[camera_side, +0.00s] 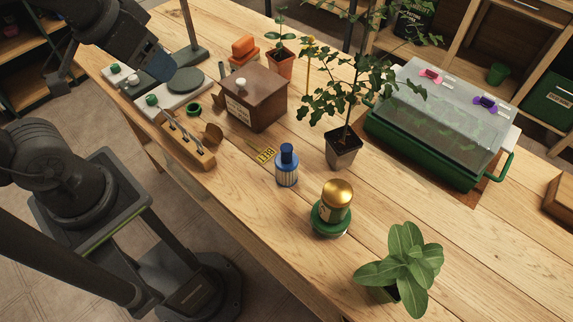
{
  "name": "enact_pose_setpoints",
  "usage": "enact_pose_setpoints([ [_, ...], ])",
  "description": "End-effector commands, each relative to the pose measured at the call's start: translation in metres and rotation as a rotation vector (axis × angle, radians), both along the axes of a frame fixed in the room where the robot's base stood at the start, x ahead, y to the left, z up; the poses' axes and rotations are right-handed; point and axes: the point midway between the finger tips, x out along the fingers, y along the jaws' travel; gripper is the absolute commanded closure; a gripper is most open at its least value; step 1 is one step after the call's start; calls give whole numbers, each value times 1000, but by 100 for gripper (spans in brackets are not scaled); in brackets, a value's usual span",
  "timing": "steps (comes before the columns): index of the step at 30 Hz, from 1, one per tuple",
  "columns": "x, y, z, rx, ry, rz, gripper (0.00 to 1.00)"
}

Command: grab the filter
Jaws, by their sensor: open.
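A small blue cylinder with a blue neck and cap and a pale ribbed band (287,167) stands upright on the wooden table near the middle. It looks most like the filter, though no readable label confirms this. My gripper (118,70) is at the upper left, above the far left end of the table. It is open, holds nothing visible, and is well apart from the blue cylinder. Nothing hides the cylinder.
A gold-lidded jar (336,200) on a green base, a potted plant (343,150) and a yellow tag (263,156) are close to the cylinder. A brown box (255,98) and wooden tool rack (184,145) stand left. A green propagator (420,153) stands right.

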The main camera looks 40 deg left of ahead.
Motion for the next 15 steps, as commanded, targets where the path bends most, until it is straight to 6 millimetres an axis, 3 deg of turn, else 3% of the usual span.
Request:
enact_pose_setpoints([
  [8,47,-33,-3,-222,157,429,42],
  [15,92,-77,-26,-357,291,914,42],
])
